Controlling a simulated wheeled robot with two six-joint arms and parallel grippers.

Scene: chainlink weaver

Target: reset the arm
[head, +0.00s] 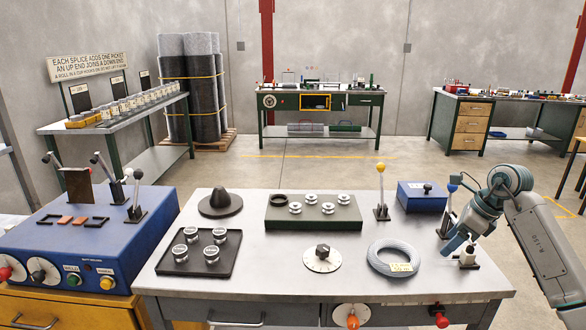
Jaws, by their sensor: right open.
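My right arm comes in from the right, bent at a high elbow, with its forearm sloping down to the left. My right gripper (456,246) is open over the right end of the grey workbench (318,272). It is beside a small white and black fixture (467,257) and the base of a blue-knobbed lever (449,212). I cannot tell whether it touches either one; nothing shows held in it. My left gripper is not in view.
A wire coil (393,258), white dial (322,258), yellow-knobbed lever (381,194) and blue box (421,196) stand near the arm. Further left are a green tray (314,220), a black tray (186,262), a dark cone (220,203) and a blue console (110,235).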

